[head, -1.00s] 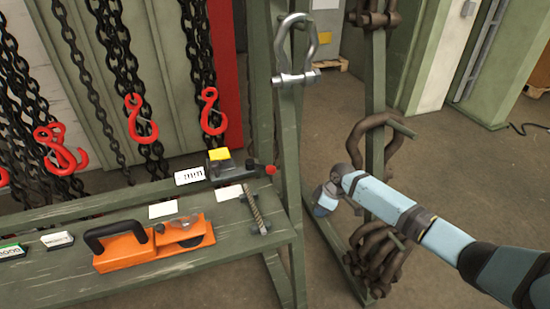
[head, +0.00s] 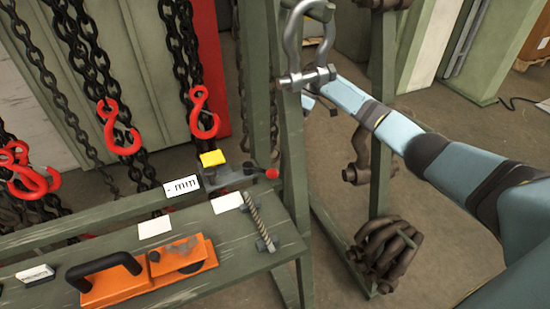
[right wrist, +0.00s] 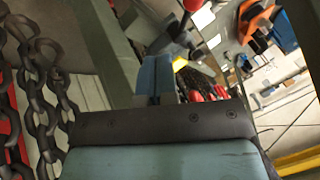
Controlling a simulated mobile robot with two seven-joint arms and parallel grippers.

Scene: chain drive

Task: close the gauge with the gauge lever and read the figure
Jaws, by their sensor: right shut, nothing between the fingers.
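The gauge (head: 228,176) sits at the back right of the green bench, a dark body with a yellow block on top. Its lever ends in a red knob (head: 272,173) pointing right. The white readout (head: 181,188) beside it shows a dash and "mm", no figure. My right arm comes in from the right, and its gripper is mostly hidden behind the green post and its shackle. In the right wrist view my right gripper (right wrist: 158,80) is shut and empty. Beyond its tips are a red knob (right wrist: 193,5) and dark parts, apparently the gauge; contact is not visible. My left gripper is out of view.
A green post (head: 292,160) with a steel shackle (head: 307,50) stands right of the gauge, close to my arm. Chains with red hooks (head: 118,128) hang behind. An orange tool (head: 140,280) and a threaded rod (head: 257,222) lie on the bench. Rusty shackles (head: 383,250) hang right.

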